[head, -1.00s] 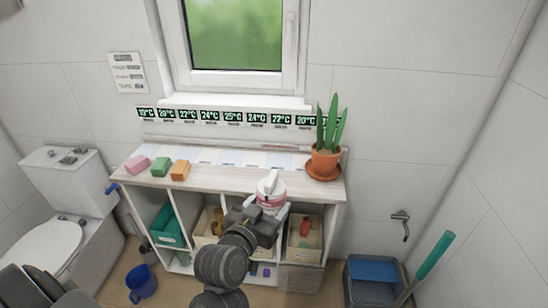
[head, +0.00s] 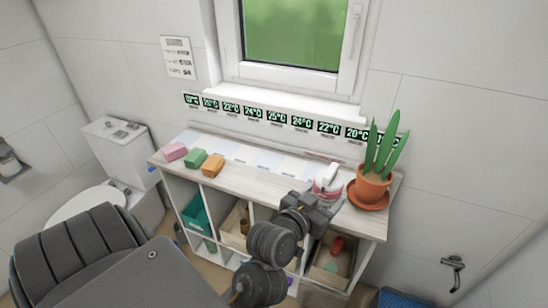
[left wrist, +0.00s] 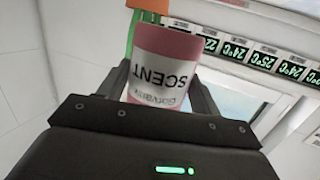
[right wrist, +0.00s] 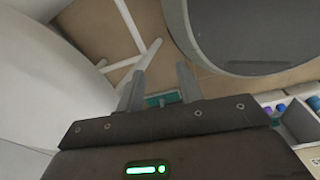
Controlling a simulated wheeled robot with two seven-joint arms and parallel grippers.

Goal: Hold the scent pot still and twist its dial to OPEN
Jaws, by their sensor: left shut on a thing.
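The scent pot (head: 325,190) is a small pink-and-white pot at the right part of the cabinet top, left of the plant. Its white dial (head: 330,174) is a raised lever on top; I cannot read its setting. My left gripper (head: 317,205) is shut on the pot from the front. In the left wrist view the pot (left wrist: 165,68) sits between both fingers of the gripper (left wrist: 165,88), its SCENT label upside down; the dial is not visible there. My right gripper (right wrist: 160,78) is open and empty, above the floor, away from the pot.
A potted plant (head: 372,188) on a saucer stands close right of the pot. Pink, green (head: 195,158) and orange blocks lie at the cabinet's left end. The cabinet top (head: 245,181) between is mostly clear. A temperature strip (head: 277,118) runs along the wall.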

